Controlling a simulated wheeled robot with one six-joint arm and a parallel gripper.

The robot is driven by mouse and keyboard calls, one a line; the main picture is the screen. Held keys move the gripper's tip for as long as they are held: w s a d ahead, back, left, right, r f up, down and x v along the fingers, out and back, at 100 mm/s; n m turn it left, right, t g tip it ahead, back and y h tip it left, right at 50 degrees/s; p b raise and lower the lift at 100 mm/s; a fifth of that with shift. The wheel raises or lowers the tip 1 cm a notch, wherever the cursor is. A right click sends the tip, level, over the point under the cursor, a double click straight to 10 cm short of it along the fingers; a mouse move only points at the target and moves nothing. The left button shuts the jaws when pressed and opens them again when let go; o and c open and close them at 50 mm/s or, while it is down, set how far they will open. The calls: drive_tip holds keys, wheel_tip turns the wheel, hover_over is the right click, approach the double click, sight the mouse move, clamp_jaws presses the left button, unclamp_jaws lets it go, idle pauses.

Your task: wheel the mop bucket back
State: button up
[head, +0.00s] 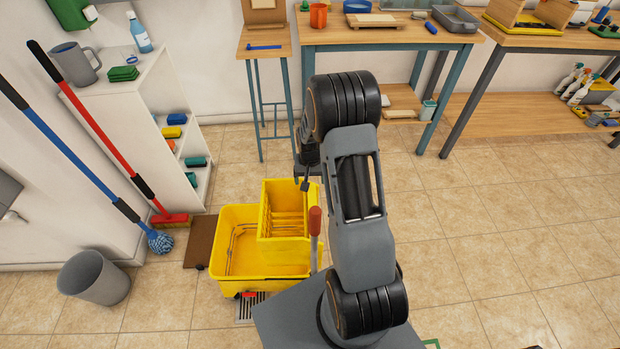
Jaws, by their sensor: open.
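The yellow mop bucket (235,258) stands on the tiled floor left of my arm, with a yellow wringer (283,212) set in its right back part. A lever with a red grip (315,222) stands upright at the bucket's right side, close to my arm. My gripper (304,186) is open and points down above the wringer's back right edge. It looks empty; my arm hides part of it, and I cannot tell how far above the wringer it is.
A dark floor grate (250,308) lies partly under the bucket's front. A brown mat (199,242) lies left of it. A grey bin (94,278), blue mop (75,165) and red broom (105,135) stand further left. Tables (385,36) line the back; the right floor is clear.

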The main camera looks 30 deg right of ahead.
sight(310, 196)
wheel_tip(310, 196, down, 14)
drive_tip(key=shift+r+b, duration=0.1)
drive_tip(key=shift+b, duration=0.8)
clamp_jaws()
idle(0.7)
